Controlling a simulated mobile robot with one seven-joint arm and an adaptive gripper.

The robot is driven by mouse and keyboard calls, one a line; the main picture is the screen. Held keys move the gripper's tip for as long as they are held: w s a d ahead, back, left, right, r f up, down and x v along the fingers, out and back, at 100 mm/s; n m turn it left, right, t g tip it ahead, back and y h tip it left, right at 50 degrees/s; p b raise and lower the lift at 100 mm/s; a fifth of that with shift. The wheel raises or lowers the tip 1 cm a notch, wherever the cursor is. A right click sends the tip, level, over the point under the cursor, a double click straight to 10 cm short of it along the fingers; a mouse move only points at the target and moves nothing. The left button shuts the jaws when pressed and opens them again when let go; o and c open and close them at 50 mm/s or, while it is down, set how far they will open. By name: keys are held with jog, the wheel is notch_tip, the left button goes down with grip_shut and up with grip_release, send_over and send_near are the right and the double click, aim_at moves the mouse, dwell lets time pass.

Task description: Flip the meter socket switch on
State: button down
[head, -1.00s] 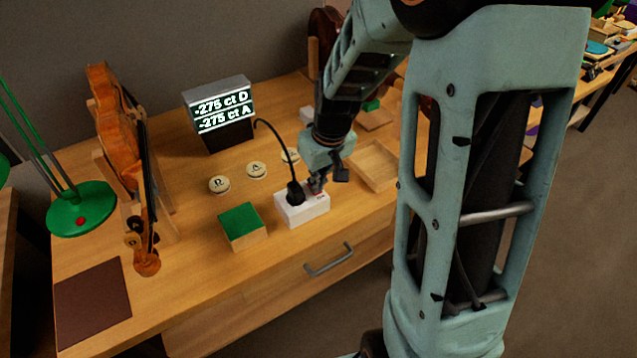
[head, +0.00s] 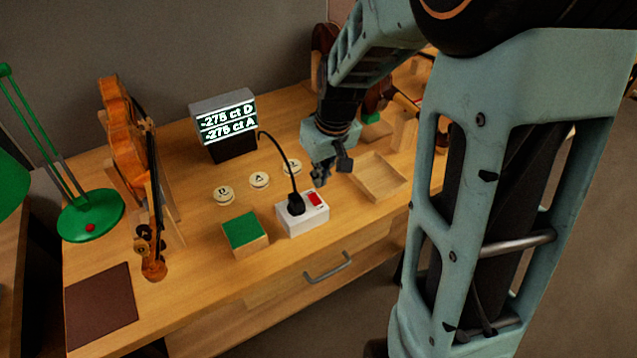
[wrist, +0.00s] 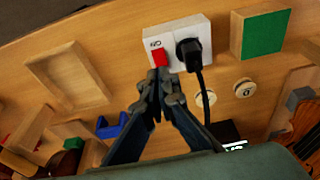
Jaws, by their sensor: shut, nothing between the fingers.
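The meter socket (head: 303,217) is a white block on the bench with a black plug (head: 296,204) in its left part. Its red switch (head: 314,198) is on the right part and is now uncovered in the head view. The red switch also shows in the wrist view (wrist: 159,58), just beyond my fingertips. My gripper (head: 321,180) is shut and empty, above and behind the socket; in the wrist view its fingertips (wrist: 161,77) meet close to the switch. The meter (head: 224,124) is lit and reads -275 ct D and -275 ct A.
A green-topped block (head: 244,233) stands left of the socket, and an open wooden tray (head: 378,178) lies to the right. Round lettered buttons (head: 259,180) and the plug's cable lie behind. A violin (head: 128,150) stands at the left.

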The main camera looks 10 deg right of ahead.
jog(key=s+v, duration=0.1)
jog(key=v, duration=0.5)
jog(key=shift+s+d+r, duration=0.25)
jog(key=shift+s, duration=0.15)
